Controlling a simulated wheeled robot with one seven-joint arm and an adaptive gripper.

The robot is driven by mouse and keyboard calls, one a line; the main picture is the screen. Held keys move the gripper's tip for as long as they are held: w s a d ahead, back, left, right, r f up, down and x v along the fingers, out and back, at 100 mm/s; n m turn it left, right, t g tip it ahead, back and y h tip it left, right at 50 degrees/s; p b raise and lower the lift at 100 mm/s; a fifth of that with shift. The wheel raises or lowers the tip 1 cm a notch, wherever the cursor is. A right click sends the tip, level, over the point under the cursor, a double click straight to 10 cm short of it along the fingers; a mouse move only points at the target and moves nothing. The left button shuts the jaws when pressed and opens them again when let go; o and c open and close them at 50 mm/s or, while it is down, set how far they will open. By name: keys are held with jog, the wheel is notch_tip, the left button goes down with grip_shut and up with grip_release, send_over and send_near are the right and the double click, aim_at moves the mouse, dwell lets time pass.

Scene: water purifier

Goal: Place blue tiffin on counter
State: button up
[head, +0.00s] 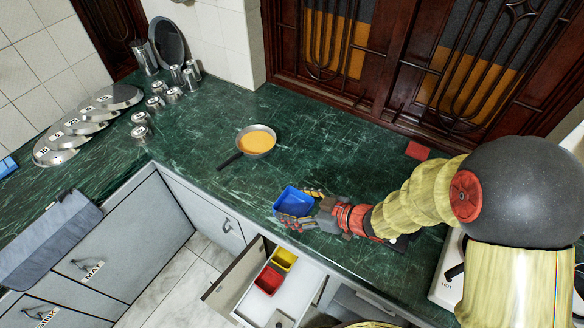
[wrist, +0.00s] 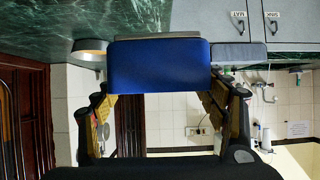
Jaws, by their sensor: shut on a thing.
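The blue tiffin (head: 292,200) is an open rectangular box, held at the front edge of the green counter (head: 200,165). My gripper (head: 303,206) is shut on it, with a finger on either side. In the wrist view the blue tiffin (wrist: 158,68) fills the space between the fingers of my gripper (wrist: 160,98), and the counter (wrist: 40,25) shows upside down at the top. I cannot tell whether the tiffin touches the counter or hangs just above it.
Below, an open drawer (head: 232,300) holds a red tiffin (head: 268,281) and a yellow tiffin (head: 284,259). A pan (head: 257,142) with orange contents stands behind on the counter. Steel plates (head: 75,128) and cups (head: 158,104) are at the left. The counter between pan and tiffin is clear.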

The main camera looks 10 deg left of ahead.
jog(key=w+f+b, duration=0.1)
jog(key=w+f, duration=0.1)
jog(key=w, duration=0.1)
jog(key=w+d+f+b, duration=0.1)
jog(key=w+f, duration=0.2)
jog(key=w, duration=0.1)
jog(key=w+f+b, duration=0.1)
jog(key=w+f, duration=0.2)
jog(key=w, duration=0.1)
jog(key=shift+w+d+f, duration=0.15)
jog(key=shift+w+f, duration=0.05)
jog(key=shift+w, duration=0.05)
jog(key=shift+w+f, duration=0.15)
jog(key=shift+f, duration=0.1)
jog(key=shift+w+f+b, duration=0.15)
jog(key=shift+f+b, duration=0.3)
jog(key=shift+f, duration=0.45)
jog(key=shift+w+f+b, duration=0.1)
jog(key=shift+f+b, duration=0.3)
jog(key=shift+f, duration=0.45)
jog(key=shift+f, duration=0.15)
jog(key=o, duration=1.3)
